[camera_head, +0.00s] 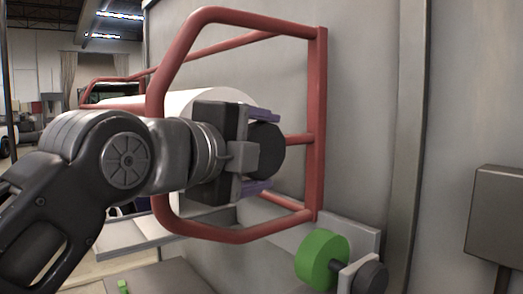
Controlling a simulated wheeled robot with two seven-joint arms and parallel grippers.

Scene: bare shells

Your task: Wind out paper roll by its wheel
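A white paper roll (190,102) sits inside a red tube frame (317,130) on the wall side, partly hidden by my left arm and gripper. A dark round disc (268,150), perhaps the roll's wheel, shows at the near end of the roll. My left gripper (260,152) is in front of it, with its purple fingers spread wide, one above and one below the disc. I cannot tell if they touch it. A green wheel (318,260) on a short dark shaft is at the lower right, apart from the gripper. My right gripper is not in view.
A dark round knob (370,278) is beside the green wheel on a pale bracket. A grey box (497,215) stands at the far right. The red bars surround the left gripper's area closely. A grey wall lies behind; the hall opens to the left.

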